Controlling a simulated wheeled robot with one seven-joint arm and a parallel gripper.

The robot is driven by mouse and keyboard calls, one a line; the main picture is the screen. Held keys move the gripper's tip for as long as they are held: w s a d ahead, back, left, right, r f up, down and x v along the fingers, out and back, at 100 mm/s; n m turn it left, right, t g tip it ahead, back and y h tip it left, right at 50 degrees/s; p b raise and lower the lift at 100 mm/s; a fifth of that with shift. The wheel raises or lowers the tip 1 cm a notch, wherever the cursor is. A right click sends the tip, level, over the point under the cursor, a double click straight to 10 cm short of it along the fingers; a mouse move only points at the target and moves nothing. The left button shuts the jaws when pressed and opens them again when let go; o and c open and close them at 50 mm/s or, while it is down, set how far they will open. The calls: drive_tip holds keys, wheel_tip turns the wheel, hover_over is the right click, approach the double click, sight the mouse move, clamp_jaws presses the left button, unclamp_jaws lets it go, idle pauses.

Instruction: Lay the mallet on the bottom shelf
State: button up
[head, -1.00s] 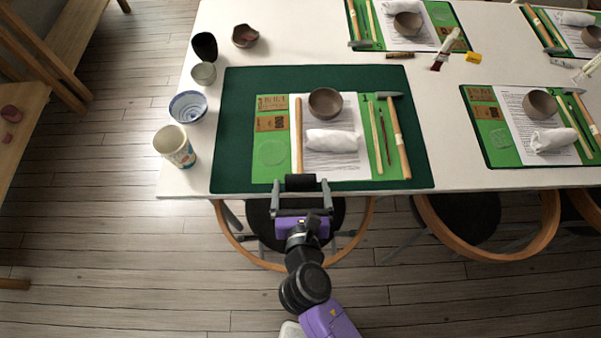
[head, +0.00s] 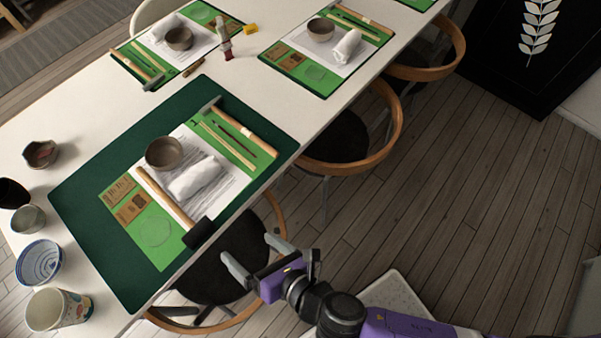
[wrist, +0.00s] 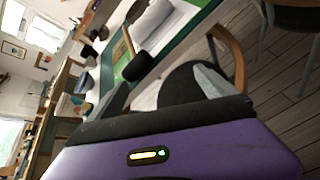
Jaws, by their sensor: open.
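The mallet (head: 166,198), with a wooden handle and black head, lies on the nearest place setting, its head over the table's front edge. It also shows in the wrist view (wrist: 138,67), ahead of the fingers. My gripper (head: 250,252) is open and empty, off the table's front edge, apart from the mallet head and to its lower right. Its two fingers show in the wrist view (wrist: 162,88). I cannot make out the bottom shelf for sure; wooden furniture (wrist: 60,88) stands at the left of the wrist view.
A grey-headed hammer (head: 243,131), a bowl (head: 164,153) and a rolled white cloth (head: 196,180) share the green mat (head: 85,210). Cups stand at the table's left end. Chairs (head: 345,145) line the front edge. The floor (head: 430,190) at right is open.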

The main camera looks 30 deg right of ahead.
drive_tip(key=s+d+r+m, duration=0.3)
drive_tip(key=s+d+m, duration=0.1)
drive_tip(key=m, duration=0.4)
drive_tip(key=s+d+r+m+t+h, duration=0.1)
drive_tip(key=s+d+r+m, duration=0.3)
drive_tip(key=d+m, duration=0.2)
drive_tip(key=s+d+r+m, duration=0.3)
drive_tip(key=s+d+m, duration=0.2)
drive_tip(key=m, duration=0.5)
drive_tip(key=shift+d+r+m+h, duration=0.25)
drive_tip(key=shift+r+m+h, duration=0.05)
drive_tip(key=shift+r+h, duration=0.1)
drive_tip(key=s+d+r+m, duration=0.1)
drive_tip(key=r+m, duration=0.1)
drive_tip(key=d+r+m+t+h, duration=0.1)
drive_tip(key=m, duration=0.2)
drive_tip(key=s+d+r+m+h, duration=0.1)
drive_tip(key=r+m, duration=0.1)
drive_tip(key=shift+s+d+r+t, duration=0.15)
drive_tip(key=shift+s+r+t, duration=0.15)
drive_tip(key=shift+s+r, duration=0.05)
drive_tip(key=shift+c, duration=0.2)
drive_tip(key=shift+s+d+r+m, duration=0.15)
drive_tip(key=shift+r+m, duration=0.15)
drive_tip(key=shift+m, duration=0.3)
drive_tip(key=c, duration=0.3)
drive_tip(key=shift+r, duration=0.1)
drive_tip(key=c, duration=0.3)
